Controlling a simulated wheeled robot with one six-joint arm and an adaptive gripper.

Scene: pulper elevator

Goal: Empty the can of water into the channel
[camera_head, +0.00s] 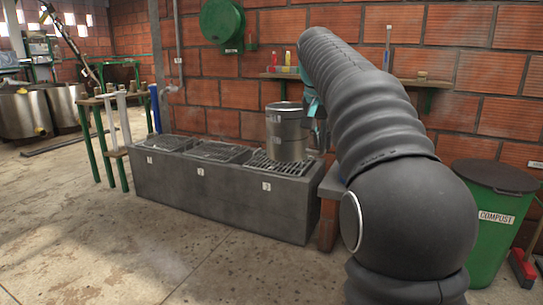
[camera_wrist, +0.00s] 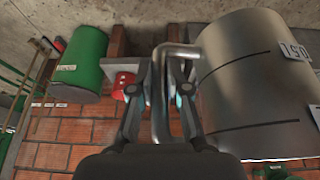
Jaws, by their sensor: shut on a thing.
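A metal can (camera_head: 286,132) is upright in the head view, over or on the right-hand grated section of the grey concrete channel (camera_head: 220,205). Whether its base touches the grate (camera_head: 275,165) I cannot tell. In the wrist view the can (camera_wrist: 255,75) fills the right side, with dark level lines and a label on its wall. My gripper (camera_wrist: 172,95) is shut on the can's bent-tube handle (camera_wrist: 160,110). In the head view my gripper (camera_head: 315,125) is partly hidden behind the can and my arm. The inside of the can is not visible.
The channel has more grated sections to the left. A wall shelf (camera_head: 275,76) with small items hangs behind. A green compost bin (camera_head: 490,205) stands at the right. The floor in front is clear.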

